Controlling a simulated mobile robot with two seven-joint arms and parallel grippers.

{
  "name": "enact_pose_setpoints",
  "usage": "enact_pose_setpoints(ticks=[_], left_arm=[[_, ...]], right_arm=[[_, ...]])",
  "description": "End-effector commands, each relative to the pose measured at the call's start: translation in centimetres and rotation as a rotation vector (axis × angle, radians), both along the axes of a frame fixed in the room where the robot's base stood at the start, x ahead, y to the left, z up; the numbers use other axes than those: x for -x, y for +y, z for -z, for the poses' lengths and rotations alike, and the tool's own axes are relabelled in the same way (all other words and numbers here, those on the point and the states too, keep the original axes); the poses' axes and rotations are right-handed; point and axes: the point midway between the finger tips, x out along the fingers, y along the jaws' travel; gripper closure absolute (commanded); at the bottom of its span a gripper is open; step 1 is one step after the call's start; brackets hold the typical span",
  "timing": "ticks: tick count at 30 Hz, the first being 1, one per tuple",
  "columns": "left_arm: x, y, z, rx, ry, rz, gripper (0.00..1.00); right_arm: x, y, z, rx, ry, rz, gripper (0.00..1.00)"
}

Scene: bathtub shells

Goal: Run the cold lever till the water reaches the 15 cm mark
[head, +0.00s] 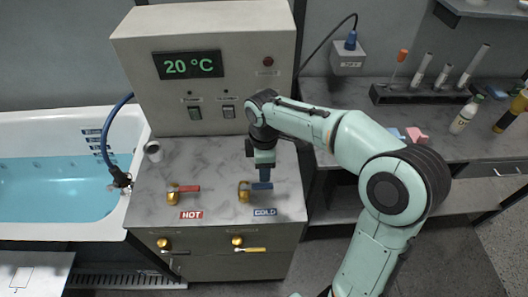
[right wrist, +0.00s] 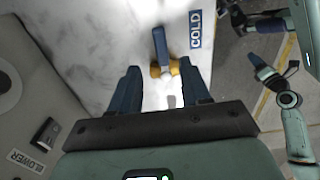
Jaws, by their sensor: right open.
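The cold lever (head: 262,186) has a blue handle on a brass valve, beside the COLD label (head: 265,212); its handle points right in the head view. My right gripper (head: 264,172) is just above it. In the right wrist view its dark blue fingers (right wrist: 160,88) are apart and empty, with the cold lever (right wrist: 161,44) ahead of the gap; I cannot tell whether they touch it. The bathtub (head: 40,120) holds blue water (head: 40,185). A depth scale (head: 92,132) is on its far wall, its marks too small to read. My left gripper is not clearly made out.
The red hot lever (head: 187,188) sits left of the cold one. A blue hose (head: 107,125) arches over the tub rim. The cabinet panel (head: 188,64) reads 20 °C. A shelf with a test-tube rack (head: 425,95) and bottles (head: 465,115) is at right.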

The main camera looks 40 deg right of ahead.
Motion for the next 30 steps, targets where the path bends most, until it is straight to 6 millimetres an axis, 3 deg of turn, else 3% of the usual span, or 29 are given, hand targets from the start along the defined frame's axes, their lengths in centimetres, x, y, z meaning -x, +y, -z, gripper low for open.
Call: enact_pose_setpoints(ticks=[3, 9, 30], left_arm=[[-0.5, 0.0, -0.6, 0.0, -0.007, 0.0, 0.57], [-0.9, 0.0, -1.0, 0.0, -0.011, 0.0, 0.57], [-1.0, 0.0, -1.0, 0.0, -0.011, 0.0, 0.57]], right_arm=[[-0.2, 0.0, -2.8, 0.0, -0.007, -0.001, 0.53], [-0.1, 0.0, -5.3, 0.0, -0.002, -0.002, 0.53], [0.0, 0.0, -5.8, 0.001, -0.001, -0.002, 0.53]])
